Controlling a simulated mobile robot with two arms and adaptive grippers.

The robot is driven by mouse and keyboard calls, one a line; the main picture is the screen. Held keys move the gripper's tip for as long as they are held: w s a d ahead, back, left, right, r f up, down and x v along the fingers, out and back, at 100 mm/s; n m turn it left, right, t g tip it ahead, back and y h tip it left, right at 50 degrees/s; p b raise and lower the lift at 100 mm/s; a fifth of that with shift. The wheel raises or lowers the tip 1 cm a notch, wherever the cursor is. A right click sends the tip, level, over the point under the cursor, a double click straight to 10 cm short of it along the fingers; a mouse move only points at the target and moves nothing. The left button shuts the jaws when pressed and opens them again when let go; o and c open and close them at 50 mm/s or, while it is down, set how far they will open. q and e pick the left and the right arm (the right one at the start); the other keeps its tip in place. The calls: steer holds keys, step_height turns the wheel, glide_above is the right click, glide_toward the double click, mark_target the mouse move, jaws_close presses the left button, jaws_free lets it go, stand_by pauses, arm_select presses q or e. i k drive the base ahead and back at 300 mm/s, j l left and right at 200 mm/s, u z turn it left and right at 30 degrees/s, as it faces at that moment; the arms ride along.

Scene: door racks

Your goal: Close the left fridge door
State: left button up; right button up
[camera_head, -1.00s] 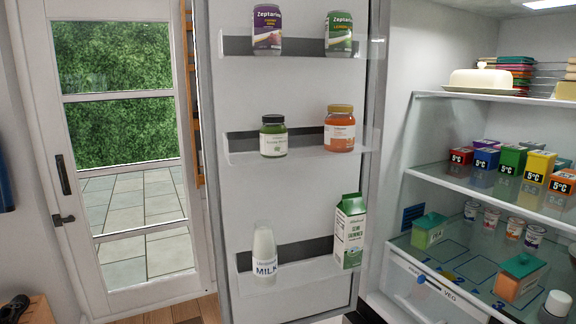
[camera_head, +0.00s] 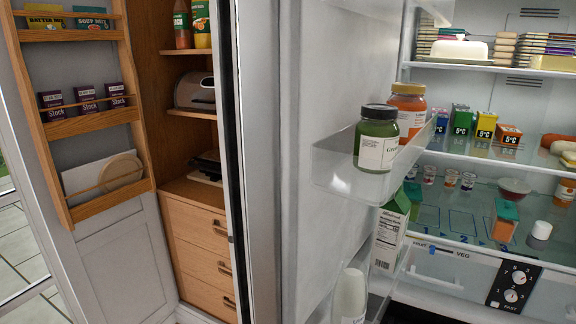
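The left fridge door (camera_head: 318,75) stands ajar in the middle of the head view, seen at a steep angle. Its pale inner face is turned to the right, toward the lit fridge interior (camera_head: 505,80). A clear door shelf (camera_head: 338,178) carries a green jar (camera_head: 376,150) and an orange jar (camera_head: 407,105). Below it are a green and white carton (camera_head: 390,240) and a white milk bottle (camera_head: 350,297). The door's upper shelf is mostly cut off by the top edge. Neither of my grippers is in view, and no contact with the door shows.
Left of the door is an open wooden cupboard with drawers (camera_head: 197,235). Its own door (camera_head: 110,255) carries wooden racks (camera_head: 85,125) of packets. Inside the fridge, glass shelves hold several coloured boxes (camera_head: 462,120), a butter dish (camera_head: 462,50) and small cups. A control dial panel (camera_head: 513,284) sits low at right.

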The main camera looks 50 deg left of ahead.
mark_target(307, 70)
steer(key=i+j+z, duration=0.1)
steer(key=j, duration=1.05)
steer(key=i+j+z, duration=0.1)
steer(key=j, duration=1.1)
